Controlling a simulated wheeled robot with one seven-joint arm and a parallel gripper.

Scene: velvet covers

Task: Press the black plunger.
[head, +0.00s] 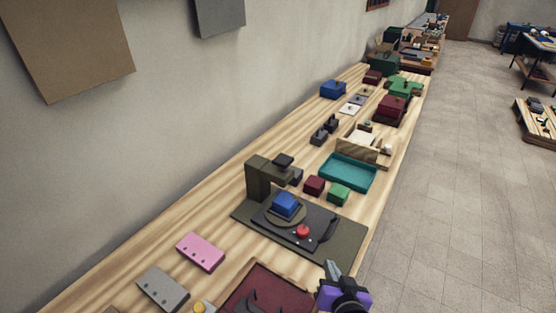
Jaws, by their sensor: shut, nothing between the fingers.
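A press-like device stands on the wooden bench, with an olive upright (259,180) on a dark base plate (347,236). A black flat-topped piece (283,160), which looks like the plunger, sits on top of the olive arm. Below it a blue box (285,203) rests on a round olive disc. A red knob (302,231) and a black lever (327,231) are at the base's front right. My gripper (332,268), with a purple body, is at the bottom right, low and right of the plunger, apart from it. Its fingers are shut and empty.
A maroon tray (262,268), a pink block (200,252) and a grey block (163,288) lie in front. Maroon (314,186) and green (339,194) boxes and a teal tray (347,173) stand behind. The wall is left; open floor is right.

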